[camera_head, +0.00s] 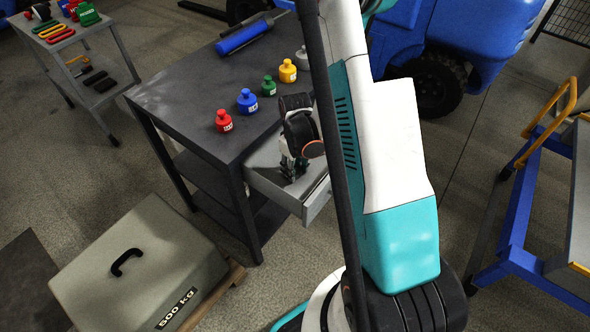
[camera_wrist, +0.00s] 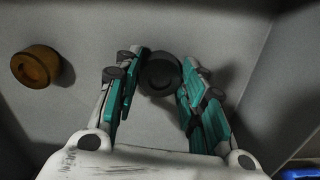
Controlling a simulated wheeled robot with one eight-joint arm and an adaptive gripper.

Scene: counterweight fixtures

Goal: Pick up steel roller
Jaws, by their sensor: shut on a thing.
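My gripper (camera_head: 293,168) reaches down into the open drawer (camera_head: 317,201) of the dark workbench. In the wrist view its two green fingers (camera_wrist: 160,88) are closed on a dark, round roller (camera_wrist: 160,72), which appears to be the steel roller. The roller is seen end-on between the fingertips, close to the drawer's grey floor; I cannot tell whether it touches the floor. In the head view the gripper and arm hide the roller. A brown-gold round piece (camera_wrist: 35,66) lies on the drawer floor to the left, apart from the fingers.
Drawer walls stand close around the gripper. On the workbench (camera_head: 180,97) are red (camera_head: 223,121), blue (camera_head: 247,101), green (camera_head: 268,86) and yellow (camera_head: 287,71) weights, and a blue cylinder (camera_head: 243,37). A 500 kg block (camera_head: 140,262) stands at lower left, a blue cart (camera_head: 515,235) at right.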

